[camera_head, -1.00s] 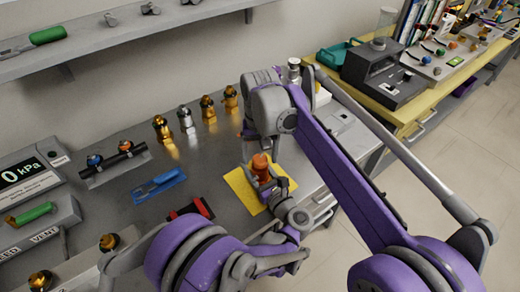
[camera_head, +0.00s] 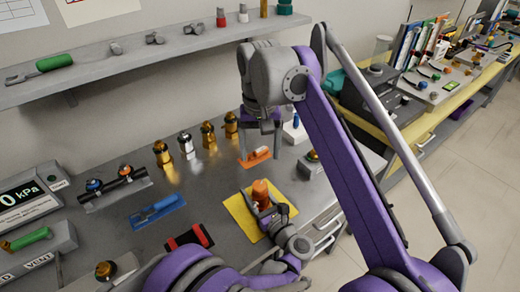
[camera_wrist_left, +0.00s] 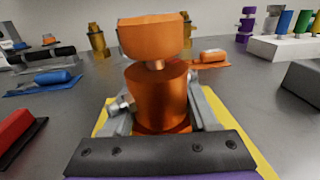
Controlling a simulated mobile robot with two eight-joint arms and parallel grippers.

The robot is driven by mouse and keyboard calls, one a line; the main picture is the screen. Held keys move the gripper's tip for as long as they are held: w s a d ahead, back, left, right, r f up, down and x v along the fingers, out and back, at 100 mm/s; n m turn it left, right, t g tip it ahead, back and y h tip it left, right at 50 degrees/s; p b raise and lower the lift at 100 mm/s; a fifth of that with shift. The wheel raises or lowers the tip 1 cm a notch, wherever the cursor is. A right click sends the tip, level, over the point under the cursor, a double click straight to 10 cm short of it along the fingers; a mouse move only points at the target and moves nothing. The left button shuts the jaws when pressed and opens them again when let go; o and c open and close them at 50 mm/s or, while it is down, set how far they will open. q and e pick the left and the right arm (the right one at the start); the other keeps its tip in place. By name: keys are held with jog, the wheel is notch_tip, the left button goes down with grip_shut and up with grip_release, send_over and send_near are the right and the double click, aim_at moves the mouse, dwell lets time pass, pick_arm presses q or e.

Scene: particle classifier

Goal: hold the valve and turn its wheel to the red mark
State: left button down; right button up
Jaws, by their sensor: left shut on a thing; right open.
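The valve is a copper-orange body (camera_wrist_left: 157,95) with a blocky orange wheel (camera_wrist_left: 152,38) on top. It stands upright over a yellow mat (camera_head: 241,209), and it shows in the head view (camera_head: 261,189) too. My left gripper (camera_head: 264,206) is shut on the valve's body, with one finger on each side (camera_wrist_left: 160,112). My right gripper (camera_head: 263,141) is open and empty, pointing down behind the valve, apart from it and close to a flat orange tool (camera_head: 256,157). I cannot make out the red mark on the valve.
Several brass and silver valves (camera_head: 186,144) stand in a row behind. A blue tool (camera_head: 157,210) and a red-black piece (camera_head: 189,238) lie left of the mat. A kPa display (camera_head: 28,195) stands at the left. Another small valve on a plate (camera_head: 313,160) is at the right.

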pick_arm(q)
jog(key=shift+c, duration=0.5)
grip_release()
